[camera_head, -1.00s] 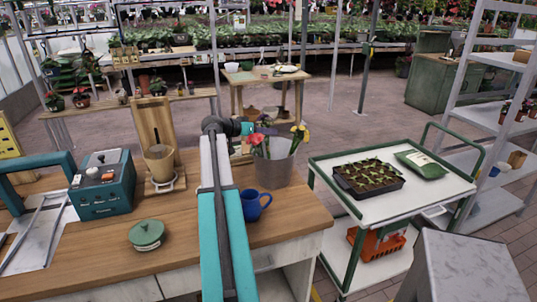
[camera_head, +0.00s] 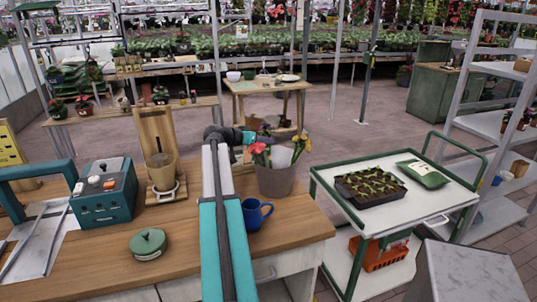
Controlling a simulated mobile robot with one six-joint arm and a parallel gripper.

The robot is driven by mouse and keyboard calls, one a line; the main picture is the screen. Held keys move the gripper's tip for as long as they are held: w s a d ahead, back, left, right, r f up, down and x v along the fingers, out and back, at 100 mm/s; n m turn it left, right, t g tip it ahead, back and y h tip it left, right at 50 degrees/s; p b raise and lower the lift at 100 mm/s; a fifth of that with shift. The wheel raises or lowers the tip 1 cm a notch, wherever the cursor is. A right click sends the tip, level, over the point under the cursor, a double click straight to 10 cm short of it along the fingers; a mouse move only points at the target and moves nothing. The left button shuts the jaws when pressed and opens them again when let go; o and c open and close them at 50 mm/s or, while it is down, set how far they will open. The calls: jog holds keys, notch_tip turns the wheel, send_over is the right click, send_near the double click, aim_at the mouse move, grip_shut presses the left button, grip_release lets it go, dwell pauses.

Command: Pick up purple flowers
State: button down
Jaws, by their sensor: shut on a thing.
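My gripper (camera_head: 250,137) is at the end of my teal and grey arm, above and behind the grey bucket (camera_head: 275,182) on the wooden bench. It is small in the picture. It is shut on a small dark purple bunch, the purple flowers (camera_head: 265,129), just right of its tips. Stems and the exact grip are too small to make out.
A blue mug (camera_head: 257,214), a green lidded pot (camera_head: 148,244), a teal box device (camera_head: 104,190) and a planter pot (camera_head: 161,170) stand on the bench (camera_head: 195,235). A green-framed cart (camera_head: 400,213) with a seedling tray (camera_head: 370,187) is at right. Open floor lies behind.

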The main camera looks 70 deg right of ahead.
jog(key=shift+r, duration=0.2)
notch_tip(320, 180, up, 18)
jog(key=b, duration=0.3)
jog(key=shift+f, duration=0.2)
jog(key=shift+r, duration=0.1)
dwell(0.7)
